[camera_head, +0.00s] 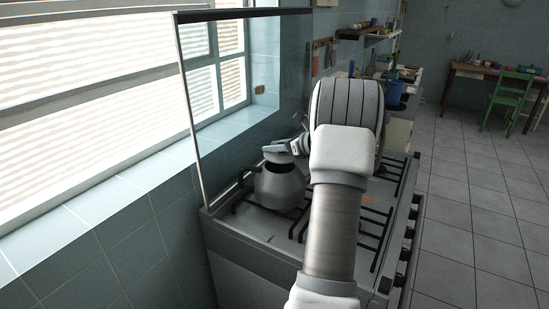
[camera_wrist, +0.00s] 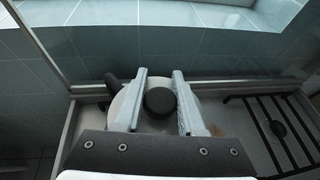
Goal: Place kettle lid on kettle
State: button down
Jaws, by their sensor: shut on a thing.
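The grey kettle (camera_head: 278,187) stands upright on the stove at its left side, its dark handle at the left. My gripper (camera_head: 280,151) is directly above the kettle's top, reaching in from the right. In the wrist view, my gripper (camera_wrist: 159,76) has its two fingers on either side of the kettle lid's round black knob (camera_wrist: 160,102) and is shut on the lid. The pale kettle body (camera_wrist: 118,104) shows beyond the fingers. The lid's rim is mostly hidden, so I cannot tell whether it touches the kettle.
The black stove grates (camera_head: 376,219) lie to the right of the kettle. A glass panel (camera_head: 245,100) stands upright behind the stove, by the tiled window wall. Tiled floor (camera_head: 470,215) is free to the right.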

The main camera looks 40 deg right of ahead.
aim_at(276, 155)
jog(key=shift+f, duration=1.8)
jog(key=shift+f+b, duration=0.2)
jog(key=shift+b, duration=0.15)
jog(key=c, duration=0.5)
grip_release()
jog(key=shift+r, duration=0.1)
jog(key=shift+r, duration=0.1)
jog(key=shift+s+d+r, duration=0.1)
jog(key=shift+s+r, duration=0.05)
jog(key=shift+s, duration=0.05)
jog(key=p+v, duration=0.1)
jog(key=v, duration=1)
jog(key=shift+s, duration=0.25)
